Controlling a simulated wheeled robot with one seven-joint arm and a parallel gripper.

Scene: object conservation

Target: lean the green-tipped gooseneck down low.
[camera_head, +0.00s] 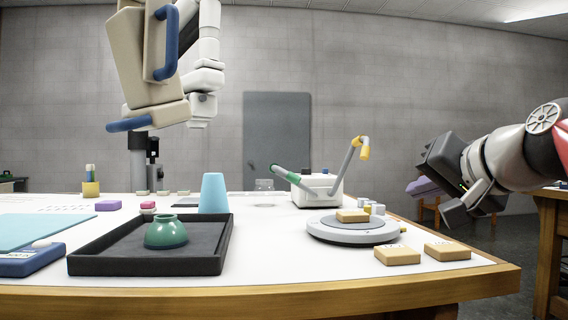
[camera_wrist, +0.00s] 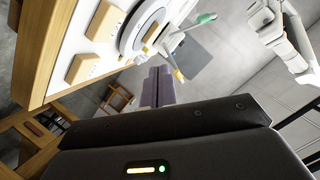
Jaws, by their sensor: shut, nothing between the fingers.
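The green-tipped gooseneck (camera_head: 294,180) is a grey arm on a white box (camera_head: 326,187) at the back right of the table. It slants up and left, its green tip a little above the box's top. It also shows in the wrist view (camera_wrist: 206,18). A yellow-tipped gooseneck (camera_head: 347,160) rises higher from the same box, tilted right with a bent tip. My gripper (camera_head: 416,187) is in the air right of the table edge, apart from both goosenecks. Its purple fingers (camera_wrist: 157,76) are together and empty in the wrist view.
A round grey turntable (camera_head: 350,236) with a wooden block stands in front of the box. Two more wooden blocks (camera_head: 398,256) lie near the right corner. A black tray (camera_head: 210,260) holds a green bowl (camera_head: 166,232) beside a blue cup (camera_head: 213,192). Another robot arm (camera_head: 155,70) hangs at the back left.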

